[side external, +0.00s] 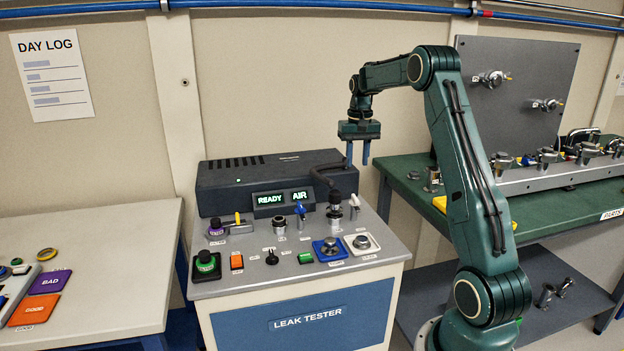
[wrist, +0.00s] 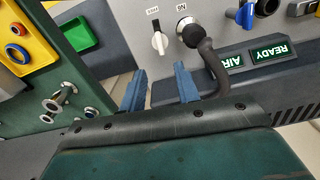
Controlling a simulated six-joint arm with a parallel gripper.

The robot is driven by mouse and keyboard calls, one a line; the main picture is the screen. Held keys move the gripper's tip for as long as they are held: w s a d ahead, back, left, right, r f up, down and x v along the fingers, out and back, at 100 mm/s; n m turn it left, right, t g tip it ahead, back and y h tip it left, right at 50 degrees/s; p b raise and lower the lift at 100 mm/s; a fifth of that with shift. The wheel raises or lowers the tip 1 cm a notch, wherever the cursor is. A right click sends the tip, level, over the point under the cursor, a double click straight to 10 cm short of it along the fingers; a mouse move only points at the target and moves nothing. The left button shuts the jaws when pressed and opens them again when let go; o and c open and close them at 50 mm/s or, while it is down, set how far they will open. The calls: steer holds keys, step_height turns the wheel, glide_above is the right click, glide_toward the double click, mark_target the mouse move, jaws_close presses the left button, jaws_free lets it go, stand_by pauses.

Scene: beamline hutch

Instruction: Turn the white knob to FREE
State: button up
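The white knob (side external: 354,205) stands at the right rear of the leak tester's sloping panel, beside a black-topped fitting with a hose. In the wrist view the white knob (wrist: 158,42) shows as a slim bar on a round base, beyond the fingertips. A small label lies beside it, too small to read. My gripper (side external: 357,157) hangs above the knob and behind it, fingers pointing down. In the wrist view my gripper (wrist: 159,80) is open, with its two blue fingers apart and nothing between them.
The dark hose (wrist: 212,66) curves close to one finger. The tester's display (side external: 282,198) reads READY and AIR. Other knobs and buttons crowd the panel, including a blue-based button (side external: 330,247). A green bench (side external: 403,165) with fittings stands to the right.

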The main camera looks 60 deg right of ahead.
steer(key=shift+r, duration=1.2)
steer(key=s+a+r+n+t, duration=0.1)
steer(key=a+r+n, duration=0.15)
steer(key=a, duration=0.55)
steer(key=s+a+r+n+t+h, duration=0.1)
steer(key=a+r, duration=0.3)
steer(key=a, duration=0.4)
steer(key=s+a+r+n+t, duration=0.1)
steer(key=s+a+r, duration=0.15)
steer(key=a, duration=0.55)
steer(key=s+a+f+n+t, duration=0.1)
steer(key=s+a+f+n, duration=0.1)
steer(key=s+a, duration=0.5)
steer(key=s+a+f+n+t+y, duration=0.1)
steer(key=s+a+f+n, duration=0.1)
steer(key=s+a, duration=0.5)
steer(key=shift+s+a+f+n+t, duration=0.15)
steer(key=shift+s+a+n+t, duration=0.2)
steer(key=shift+n, duration=0.4)
